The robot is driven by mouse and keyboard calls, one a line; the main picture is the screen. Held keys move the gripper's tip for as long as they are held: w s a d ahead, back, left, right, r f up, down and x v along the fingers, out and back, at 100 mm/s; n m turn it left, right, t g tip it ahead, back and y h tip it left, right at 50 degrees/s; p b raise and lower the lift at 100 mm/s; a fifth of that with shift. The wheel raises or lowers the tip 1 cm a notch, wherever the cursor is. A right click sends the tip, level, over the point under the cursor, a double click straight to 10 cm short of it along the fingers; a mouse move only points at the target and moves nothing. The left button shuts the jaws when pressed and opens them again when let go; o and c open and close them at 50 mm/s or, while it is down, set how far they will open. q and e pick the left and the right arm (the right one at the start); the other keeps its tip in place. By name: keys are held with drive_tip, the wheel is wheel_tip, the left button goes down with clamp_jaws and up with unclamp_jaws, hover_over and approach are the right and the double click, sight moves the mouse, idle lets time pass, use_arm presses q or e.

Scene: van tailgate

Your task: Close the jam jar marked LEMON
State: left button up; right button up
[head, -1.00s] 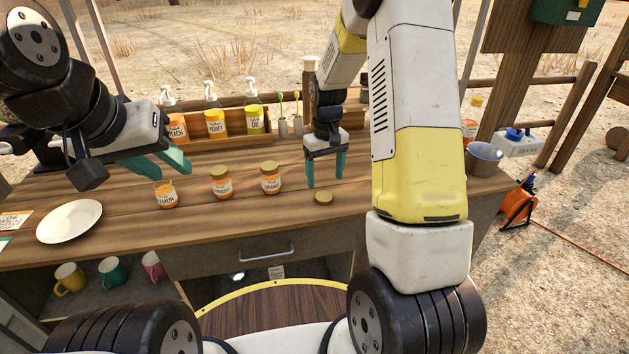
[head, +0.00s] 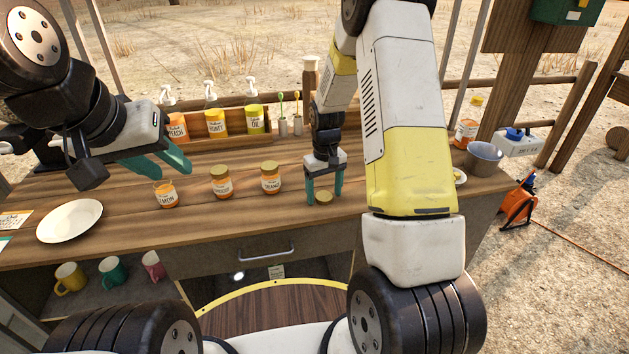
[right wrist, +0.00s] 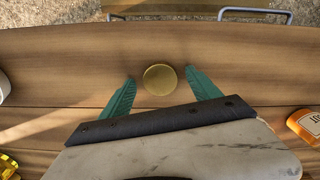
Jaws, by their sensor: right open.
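The LEMON jam jar (head: 166,194) stands upright and without a lid on the counter, at the left of a row of three orange jars. A loose gold lid (head: 323,197) lies flat on the counter to the right of the row; it also shows in the right wrist view (right wrist: 160,79). My right gripper (head: 324,199) is open and low over the counter, its green fingers on either side of the lid with gaps. In the right wrist view its fingertips (right wrist: 160,78) flank the lid. My left gripper (head: 174,172) is open and empty, above and behind the LEMON jar.
Two lidded jars (head: 222,184) and (head: 270,179) stand between the LEMON jar and the lid. A white plate (head: 69,221) lies at the left. A wooden rack (head: 200,143) with pump bottles is behind. A bucket (head: 483,158) stands at the right.

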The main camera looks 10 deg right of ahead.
sight(324, 195)
drive_tip(key=c, duration=1.4)
drive_tip(key=shift+r, duration=0.15)
drive_tip(key=shift+r, duration=0.5)
wheel_tip(324, 195, up, 2)
drive_tip(key=shift+r, duration=0.15)
drive_tip(key=s+a+r, duration=0.1)
drive_tip(key=s+a, duration=0.1)
drive_tip(key=s, duration=1.4)
drive_tip(key=shift+r, duration=0.25)
